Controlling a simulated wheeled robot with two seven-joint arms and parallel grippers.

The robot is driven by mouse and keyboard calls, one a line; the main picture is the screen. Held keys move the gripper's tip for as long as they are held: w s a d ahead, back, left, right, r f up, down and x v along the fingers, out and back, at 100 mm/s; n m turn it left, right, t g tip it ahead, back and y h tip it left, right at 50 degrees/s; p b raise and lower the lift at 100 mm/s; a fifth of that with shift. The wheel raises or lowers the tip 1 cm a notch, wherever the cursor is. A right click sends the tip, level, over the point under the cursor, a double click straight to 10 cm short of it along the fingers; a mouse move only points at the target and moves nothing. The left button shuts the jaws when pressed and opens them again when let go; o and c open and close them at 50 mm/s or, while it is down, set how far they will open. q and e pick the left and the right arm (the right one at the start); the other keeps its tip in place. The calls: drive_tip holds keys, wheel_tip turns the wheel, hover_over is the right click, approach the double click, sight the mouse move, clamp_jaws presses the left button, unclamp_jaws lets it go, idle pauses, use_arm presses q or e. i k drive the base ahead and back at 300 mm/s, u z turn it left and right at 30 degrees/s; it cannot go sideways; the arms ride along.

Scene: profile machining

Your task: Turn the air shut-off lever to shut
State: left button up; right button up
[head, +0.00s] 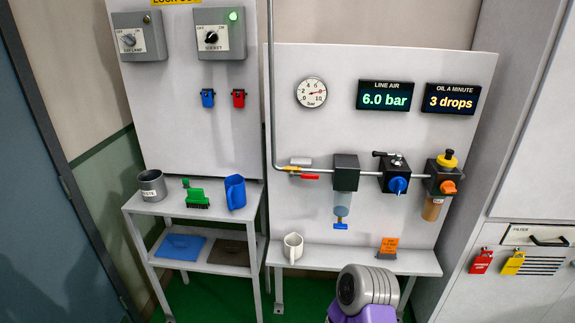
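A small valve with a yellow body (291,169) sits on the grey air pipe on the back panel. Its red lever (310,177) lies roughly along the pipe, pointing right. A small pale plate (300,161) is just above it, its text too small to read. The line air display (384,96) reads 6.0 bar, and the round gauge (311,93) is to its left. A black block (394,173) further right on the pipe carries a blue knob and a small dark handle on top. Neither gripper is visible.
A grey and purple rounded part, probably mine, covers the bottom right of centre. A filter with a clear bowl (342,205) hangs right of the red lever.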

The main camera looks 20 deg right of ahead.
sight(304, 176)
drive_tip(key=z, duration=0.5)
drive_tip(key=i, duration=0.85)
drive_tip(key=z, duration=0.8)
